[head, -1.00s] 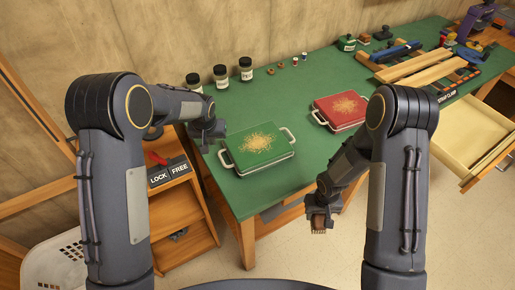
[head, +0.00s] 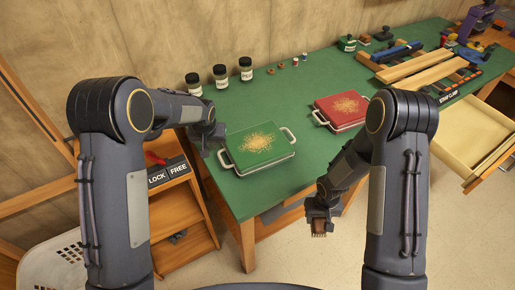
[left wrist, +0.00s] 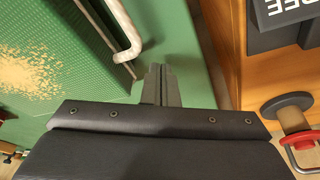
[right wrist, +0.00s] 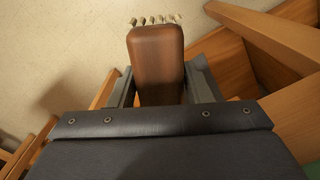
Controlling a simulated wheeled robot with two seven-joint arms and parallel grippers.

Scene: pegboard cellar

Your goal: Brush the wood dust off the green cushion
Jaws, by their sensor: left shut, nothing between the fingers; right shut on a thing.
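The green cushion (head: 278,157) lies on the green bench top, with a pale handle at each side and a patch of wood dust (head: 257,142) on its middle. My left gripper (head: 214,143) is shut and empty beside the cushion's left handle. In the left wrist view its closed fingers (left wrist: 160,84) are close to that handle (left wrist: 124,32); I cannot tell whether they touch. My right gripper (head: 320,214) is shut on a brush (head: 319,227), held in front of the bench, apart from the cushion. The brush has a brown body (right wrist: 158,62) and pale bristle tufts in the right wrist view.
A red cushion (head: 341,119), also dusty, lies right of the green one. Several dark jars (head: 220,76) stand at the back. Wood strips and clamps (head: 415,72) fill the far right. An open drawer (head: 470,142) juts out at right. A LOCK/FREE box (head: 167,174) sits left of the bench.

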